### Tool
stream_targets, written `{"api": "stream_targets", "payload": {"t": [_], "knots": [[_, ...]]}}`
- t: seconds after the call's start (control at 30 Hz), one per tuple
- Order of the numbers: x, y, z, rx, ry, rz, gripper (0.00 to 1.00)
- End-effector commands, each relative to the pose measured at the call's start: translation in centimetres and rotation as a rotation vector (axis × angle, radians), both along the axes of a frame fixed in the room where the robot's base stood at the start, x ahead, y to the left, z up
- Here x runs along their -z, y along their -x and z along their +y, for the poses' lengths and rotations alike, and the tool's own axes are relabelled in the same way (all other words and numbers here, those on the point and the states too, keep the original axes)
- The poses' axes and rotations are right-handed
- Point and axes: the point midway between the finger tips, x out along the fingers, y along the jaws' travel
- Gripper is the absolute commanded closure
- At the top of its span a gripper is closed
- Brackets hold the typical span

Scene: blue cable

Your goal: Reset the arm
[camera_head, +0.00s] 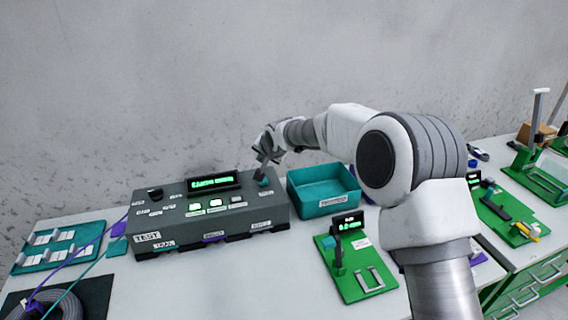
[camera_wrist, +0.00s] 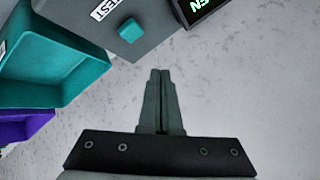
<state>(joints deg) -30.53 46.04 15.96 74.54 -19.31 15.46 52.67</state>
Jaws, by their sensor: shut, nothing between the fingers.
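My gripper (camera_head: 262,165) is above the right end of the grey test box (camera_head: 160,205), close to a teal button there. In the wrist view my gripper (camera_wrist: 160,74) has its two fingers together with nothing between them. The teal button (camera_wrist: 129,30) is ahead and to the left of the fingertips in that view, apart from them. My arm reaches across from the right of the head view, bent at the elbow.
A teal bin (camera_head: 322,204) stands right of the test box. A green board with a small display (camera_head: 350,228) lies in front of it. A coiled cable (camera_head: 48,306) and a teal board (camera_head: 60,244) are at left. Green fixtures (camera_head: 508,212) stand at right.

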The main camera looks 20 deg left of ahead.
Motion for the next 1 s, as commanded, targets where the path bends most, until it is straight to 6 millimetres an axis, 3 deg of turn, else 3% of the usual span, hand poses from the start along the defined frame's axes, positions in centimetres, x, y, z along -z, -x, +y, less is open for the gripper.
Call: {"api": "stream_targets", "payload": {"t": [0.17, 0.27, 0.33, 0.47, 0.67, 0.87, 1.0], "knots": [[-0.2, 0.0, -0.2, 0.000, 0.003, -0.002, 1.00], [-1.5, -0.2, -1.5, 0.004, 0.020, -0.013, 1.00], [-3.1, -0.2, -3.4, 0.009, 0.047, -0.026, 1.00], [-7.0, 0.1, -8.7, 0.022, 0.120, -0.054, 1.00], [-12.1, 2.2, -17.8, 0.049, 0.242, -0.078, 1.00], [-16.0, 6.0, -26.6, 0.081, 0.350, -0.076, 1.00], [-17.9, 9.6, -32.3, 0.104, 0.413, -0.063, 1.00]]}}
